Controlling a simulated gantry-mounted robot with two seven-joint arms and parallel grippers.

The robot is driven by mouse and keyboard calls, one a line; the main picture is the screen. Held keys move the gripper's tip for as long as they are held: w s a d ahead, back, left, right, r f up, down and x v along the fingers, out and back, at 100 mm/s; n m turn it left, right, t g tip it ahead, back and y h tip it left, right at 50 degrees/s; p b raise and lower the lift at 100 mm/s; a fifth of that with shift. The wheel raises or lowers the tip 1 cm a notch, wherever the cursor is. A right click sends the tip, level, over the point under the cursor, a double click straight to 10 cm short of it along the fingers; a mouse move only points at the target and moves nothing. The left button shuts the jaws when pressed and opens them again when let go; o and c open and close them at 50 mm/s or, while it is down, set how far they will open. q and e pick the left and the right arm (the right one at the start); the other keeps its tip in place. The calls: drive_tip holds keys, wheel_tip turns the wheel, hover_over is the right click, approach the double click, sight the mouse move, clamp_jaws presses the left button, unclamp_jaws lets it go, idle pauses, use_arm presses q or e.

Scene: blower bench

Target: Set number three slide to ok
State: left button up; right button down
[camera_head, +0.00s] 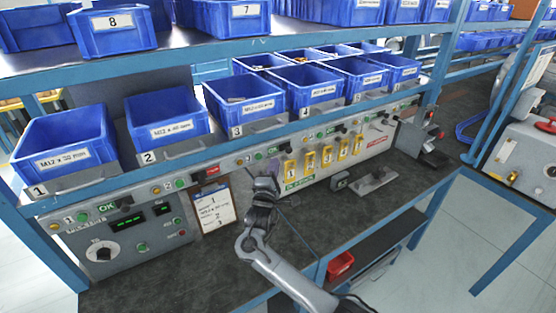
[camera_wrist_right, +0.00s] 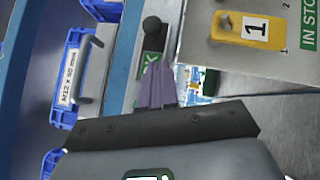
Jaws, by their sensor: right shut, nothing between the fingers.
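The number three slide has a round black knob (camera_wrist_right: 152,25) on a dark plate, in the rail below bin 3 (camera_head: 245,103). A green OK field (camera_head: 272,150) shows to the left of the knob in the head view. In the right wrist view, the green field (camera_wrist_right: 150,73) is partly hidden by my fingers. My right gripper (camera_wrist_right: 160,75) is shut and empty. Its purple fingertips are in front of the green field, apart from the knob. In the head view, the right gripper (camera_head: 270,170) points up at the rail. My left gripper is not in view.
Slide one (camera_head: 107,207) shows green OK; slide two (camera_head: 205,168) shows red. Yellow numbered tags (camera_head: 309,160) hang right of my gripper. A clipboard (camera_head: 213,206) leans to its left. Blue bins overhang the rail. The dark bench top (camera_head: 200,265) is mostly clear.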

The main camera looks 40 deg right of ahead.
drive_tip(key=p+v, duration=0.1)
drive_tip(key=v, duration=0.9)
drive_tip(key=shift+p, duration=0.3)
drive_tip(key=shift+a, duration=0.1)
